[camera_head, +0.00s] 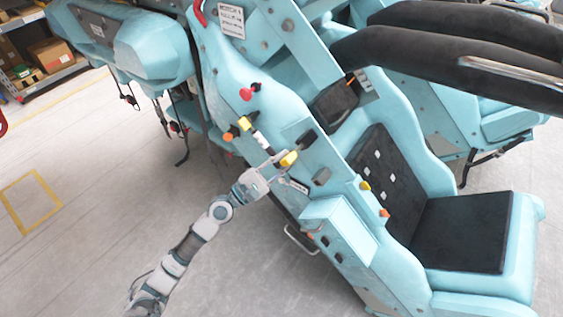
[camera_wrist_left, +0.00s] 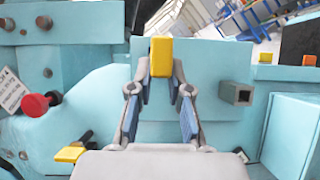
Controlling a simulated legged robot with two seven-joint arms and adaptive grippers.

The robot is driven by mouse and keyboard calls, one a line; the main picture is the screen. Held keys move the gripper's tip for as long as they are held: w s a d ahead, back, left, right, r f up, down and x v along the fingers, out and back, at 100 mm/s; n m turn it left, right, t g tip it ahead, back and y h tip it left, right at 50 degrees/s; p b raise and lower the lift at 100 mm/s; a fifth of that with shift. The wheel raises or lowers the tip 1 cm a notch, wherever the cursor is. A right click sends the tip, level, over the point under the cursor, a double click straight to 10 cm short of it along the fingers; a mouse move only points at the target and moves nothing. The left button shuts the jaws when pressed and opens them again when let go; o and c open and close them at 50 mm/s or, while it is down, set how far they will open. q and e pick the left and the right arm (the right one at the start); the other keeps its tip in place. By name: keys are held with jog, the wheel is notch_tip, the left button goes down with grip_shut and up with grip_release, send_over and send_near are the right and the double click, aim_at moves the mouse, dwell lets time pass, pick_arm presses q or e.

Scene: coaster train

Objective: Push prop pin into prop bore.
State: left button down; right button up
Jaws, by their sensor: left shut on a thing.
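My left gripper (camera_head: 279,161) reaches up to the side panel of the light-blue coaster car. Its fingers, seen in the left wrist view (camera_wrist_left: 161,75), are shut on a yellow block, which I take to be the head of the prop pin (camera_head: 289,158). The yellow head (camera_wrist_left: 161,57) stands between the fingertips, in front of the light-blue panel. The rest of the pin is hidden. A dark square socket (camera_wrist_left: 236,93), perhaps the prop bore, sticks out of the panel right of the fingers. I cannot tell how the pin's hidden end lies. My right gripper is out of view.
A red knob (camera_wrist_left: 37,104) and another yellow piece (camera_wrist_left: 70,154) lie left of the fingers. A black seat (camera_head: 463,232) and thick black restraint bars (camera_head: 450,68) fill the right side. A stocked shelf (camera_head: 40,55) stands far left. The floor at lower left is clear.

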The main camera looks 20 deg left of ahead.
pick_arm(q)
jog(key=shift+w+d, duration=0.25)
jog(key=shift+w, duration=0.4)
jog(key=shift+w+d, duration=0.25)
jog(key=shift+w, duration=0.4)
jog(key=c, duration=1)
grip_release()
jog(key=v, duration=1.2)
jog(key=shift+f, duration=0.1)
